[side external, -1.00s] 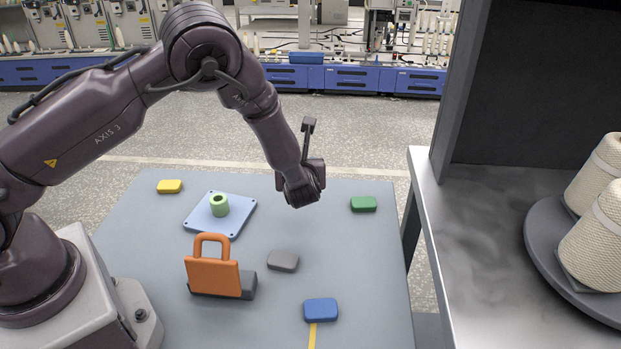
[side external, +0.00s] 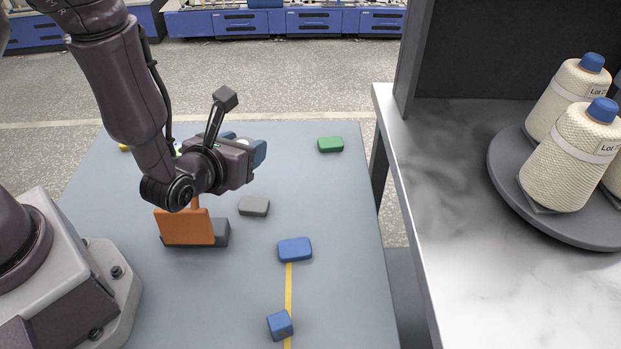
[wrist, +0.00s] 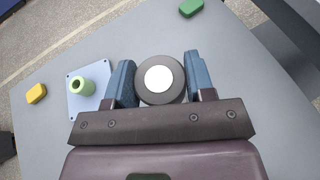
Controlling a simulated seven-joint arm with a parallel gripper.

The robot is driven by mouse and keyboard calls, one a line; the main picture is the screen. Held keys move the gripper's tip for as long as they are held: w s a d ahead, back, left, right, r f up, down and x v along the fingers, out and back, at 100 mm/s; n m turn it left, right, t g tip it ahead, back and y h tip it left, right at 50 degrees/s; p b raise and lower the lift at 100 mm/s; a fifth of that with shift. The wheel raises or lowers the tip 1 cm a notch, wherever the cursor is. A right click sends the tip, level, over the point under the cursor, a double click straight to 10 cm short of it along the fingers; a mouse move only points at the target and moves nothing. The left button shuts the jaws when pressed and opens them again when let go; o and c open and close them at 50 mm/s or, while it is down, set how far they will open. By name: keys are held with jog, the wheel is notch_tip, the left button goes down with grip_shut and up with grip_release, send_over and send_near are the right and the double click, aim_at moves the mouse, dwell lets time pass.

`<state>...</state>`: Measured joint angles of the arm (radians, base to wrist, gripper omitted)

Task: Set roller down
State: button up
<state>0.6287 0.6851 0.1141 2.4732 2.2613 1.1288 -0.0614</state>
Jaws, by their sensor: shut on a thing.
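My gripper (side external: 245,146) has blue fingers and hangs above the table, to the upper right of the orange handled piece. In the wrist view, the roller (wrist: 158,79) shows end-on as a dark round disc with a white centre. It sits between the two blue fingers, which are shut on it. In the side view, only a pale bit of it shows between the fingers. A light blue plate (wrist: 75,103) with a hollow green post (wrist: 83,86) lies left of the gripper in the wrist view. My arm hides most of the plate in the side view.
The orange handled piece (side external: 185,228) stands against a dark grey block. Grey (side external: 254,206), green (side external: 330,145), blue (side external: 295,249) and yellow (wrist: 37,93) blocks lie about the table, with a blue cube (side external: 280,325) near the front. A metal bench (side external: 420,180) carries yarn cones at right.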

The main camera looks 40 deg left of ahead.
jog(key=shift+s+d+m+h, duration=0.15)
jog(key=shift+d+m+h, duration=0.15)
jog(key=shift+d+h, duration=0.15)
jog(key=w+d+f, duration=0.2)
jog(key=w+f, duration=0.2)
jog(key=w, duration=0.5)
send_over(315, 185)
jog(key=f, duration=0.5)
jog(key=shift+s+a, duration=0.1)
jog(key=shift+s, duration=0.3)
jog(key=shift+w+f, duration=0.3)
jog(key=shift+f, duration=0.75)
jog(key=shift+w+f, duration=0.1)
jog(key=shift+f, duration=0.8)
jog(key=shift+f, duration=0.1)
jog(key=o, duration=0.9)
jog(key=shift+o, duration=0.2)
